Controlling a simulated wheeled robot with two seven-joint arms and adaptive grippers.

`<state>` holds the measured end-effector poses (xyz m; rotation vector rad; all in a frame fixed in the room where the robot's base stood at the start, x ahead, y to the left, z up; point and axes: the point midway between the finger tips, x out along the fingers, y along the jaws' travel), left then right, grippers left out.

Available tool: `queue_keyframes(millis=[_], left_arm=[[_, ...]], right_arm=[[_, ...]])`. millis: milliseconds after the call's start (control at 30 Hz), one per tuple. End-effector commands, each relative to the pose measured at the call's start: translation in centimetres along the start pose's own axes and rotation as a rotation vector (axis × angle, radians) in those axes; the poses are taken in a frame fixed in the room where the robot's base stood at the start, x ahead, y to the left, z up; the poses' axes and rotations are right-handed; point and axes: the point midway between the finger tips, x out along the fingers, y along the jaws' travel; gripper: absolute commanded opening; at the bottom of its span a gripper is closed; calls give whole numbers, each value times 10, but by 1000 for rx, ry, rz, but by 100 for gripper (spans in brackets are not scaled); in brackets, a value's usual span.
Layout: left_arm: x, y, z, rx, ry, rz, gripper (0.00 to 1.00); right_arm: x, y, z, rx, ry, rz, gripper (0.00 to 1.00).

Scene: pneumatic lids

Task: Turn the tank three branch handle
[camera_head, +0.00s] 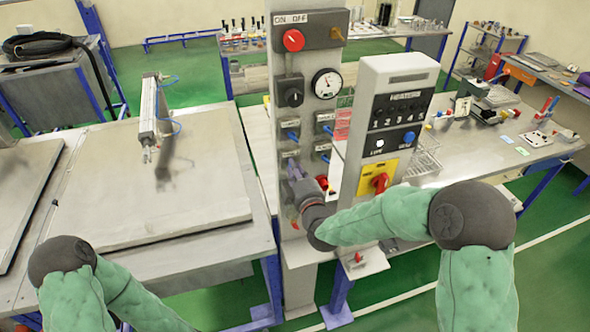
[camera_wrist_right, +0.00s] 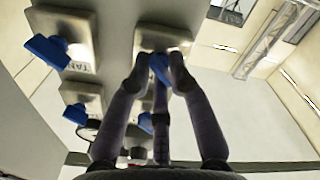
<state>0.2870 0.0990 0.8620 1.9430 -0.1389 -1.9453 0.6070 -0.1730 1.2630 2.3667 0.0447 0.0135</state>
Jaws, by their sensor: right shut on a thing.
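Several blue branch handles are on the grey upright panel (camera_head: 291,72). In the head view an upper left handle (camera_head: 292,135), an upper right handle (camera_head: 328,131) and a lower right handle (camera_head: 325,158) show. My right gripper (camera_head: 295,176) is at the lower left of this group and mostly hides what it holds. In the right wrist view its fingers (camera_wrist_right: 158,66) are shut on a blue branch handle (camera_wrist_right: 158,69) in front of a pale plate. The plate's label is not readable, so I cannot confirm the tank number. My left gripper is outside the frame.
A control box (camera_head: 400,85) with a red-and-yellow switch (camera_head: 379,182) stands close right of my right gripper. A red knob (camera_head: 293,40), a black switch (camera_head: 290,91) and a gauge (camera_head: 326,83) are higher up. Other handles (camera_wrist_right: 48,50) are near the fingers.

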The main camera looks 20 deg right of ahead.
Motion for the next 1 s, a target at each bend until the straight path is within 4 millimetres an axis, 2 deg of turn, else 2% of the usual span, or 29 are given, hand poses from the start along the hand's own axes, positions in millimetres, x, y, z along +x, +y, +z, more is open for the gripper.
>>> queue_keyframes(millis=[367,1000], left_arm=[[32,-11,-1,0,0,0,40],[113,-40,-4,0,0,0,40]], right_arm=[[1,2,2,190,6,13,0],[1,2,4,795,11,13,0]])
